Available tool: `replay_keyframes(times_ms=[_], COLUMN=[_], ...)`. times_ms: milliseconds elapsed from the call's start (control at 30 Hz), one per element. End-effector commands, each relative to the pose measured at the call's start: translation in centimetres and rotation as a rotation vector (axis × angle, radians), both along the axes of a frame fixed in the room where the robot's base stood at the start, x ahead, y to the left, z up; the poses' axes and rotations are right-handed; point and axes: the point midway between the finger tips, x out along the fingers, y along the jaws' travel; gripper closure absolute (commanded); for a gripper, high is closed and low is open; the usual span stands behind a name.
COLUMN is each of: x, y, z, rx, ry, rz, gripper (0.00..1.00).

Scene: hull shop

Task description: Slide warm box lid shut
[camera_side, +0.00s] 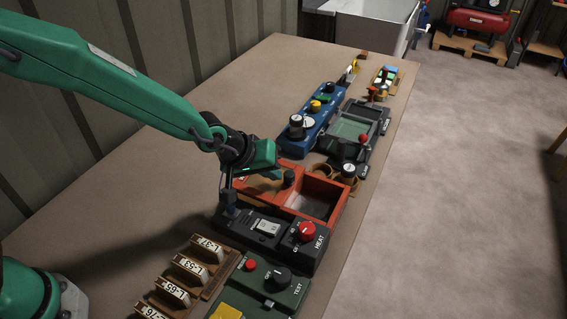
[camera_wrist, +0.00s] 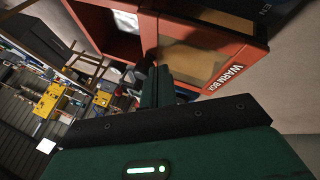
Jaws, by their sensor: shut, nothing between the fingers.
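The orange-red warm box (camera_side: 346,190) sits mid-bench in the side view. Its right part is open and shows a dark interior. A dark knob (camera_side: 289,177) stands near the middle of the box, left of this opening. My gripper (camera_side: 264,163) is over the left part of the box, shut and empty. In the wrist view the box (camera_wrist: 240,55), lettered WARM BOX, fills the upper right. My shut fingers (camera_wrist: 159,78) reach the box's near edge. Contact cannot be told. The lid's outline is partly hidden by my gripper.
A black heater unit (camera_side: 265,228) with a red HEAT knob stands close in front of the box. A green TEST unit (camera_side: 265,285) and a wooden rack of labelled tags (camera_side: 190,268) are nearer. Blue (camera_side: 306,123) and grey (camera_side: 352,135) units stand behind. The bench's right strip is clear.

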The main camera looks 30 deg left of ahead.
Motion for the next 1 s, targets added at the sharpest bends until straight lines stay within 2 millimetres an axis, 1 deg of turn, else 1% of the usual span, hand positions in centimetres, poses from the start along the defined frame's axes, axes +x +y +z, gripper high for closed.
replay_keyframes(times_ms=[367,600,700,1000], x=[0.0,0.0,0.0,0.0], y=[-0.4,-3.6,-4.2,-4.2], z=[0.0,0.0,0.0,0.0], rx=[-0.002,-0.023,-0.028,-0.027], ry=[0.0,0.015,0.018,0.018], rz=[-0.003,-0.021,-0.024,-0.023], gripper=[1.0,1.0,1.0,1.0])
